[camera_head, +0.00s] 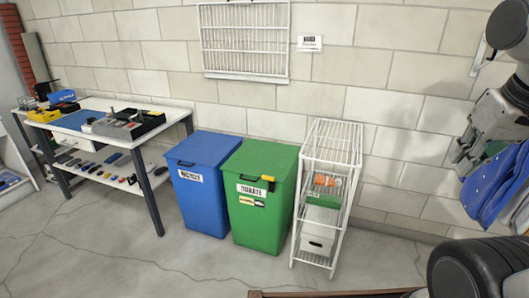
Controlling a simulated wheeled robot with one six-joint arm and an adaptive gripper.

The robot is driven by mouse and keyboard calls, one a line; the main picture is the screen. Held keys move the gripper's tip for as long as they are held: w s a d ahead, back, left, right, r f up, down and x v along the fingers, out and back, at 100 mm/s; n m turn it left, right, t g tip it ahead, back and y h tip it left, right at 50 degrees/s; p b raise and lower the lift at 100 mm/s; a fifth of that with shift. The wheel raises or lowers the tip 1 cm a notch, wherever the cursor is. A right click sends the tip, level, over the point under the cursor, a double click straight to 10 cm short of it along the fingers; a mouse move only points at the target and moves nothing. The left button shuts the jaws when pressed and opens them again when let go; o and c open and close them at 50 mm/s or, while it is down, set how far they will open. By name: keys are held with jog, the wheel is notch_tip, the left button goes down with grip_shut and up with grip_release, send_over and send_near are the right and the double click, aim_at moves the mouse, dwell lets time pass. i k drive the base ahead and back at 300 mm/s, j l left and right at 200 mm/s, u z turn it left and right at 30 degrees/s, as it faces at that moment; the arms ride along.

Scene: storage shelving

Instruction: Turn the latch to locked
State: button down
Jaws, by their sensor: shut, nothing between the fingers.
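No latch can be made out for certain. A small yellow and black part (268,179) sits at the top front right edge of the green bin (262,217); I cannot tell whether it is a latch or how it is turned. My gripper (459,160) is at the right side of the view, raised in front of the brick wall, well to the right of the bins. It is shut and holds nothing. Its fingers are small in the picture, and the arm above runs out at the right edge.
A blue bin (205,201) stands left of the green one, and a white wire rack (336,139) stands right of it. A workbench (175,112) with trays and tools is at the left. Blue items (492,187) hang close below my gripper. The middle floor is clear.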

aim_at(266, 177)
jog(key=i+j+u, duration=0.1)
jog(key=i+u, duration=0.25)
jog(key=i, duration=0.6)
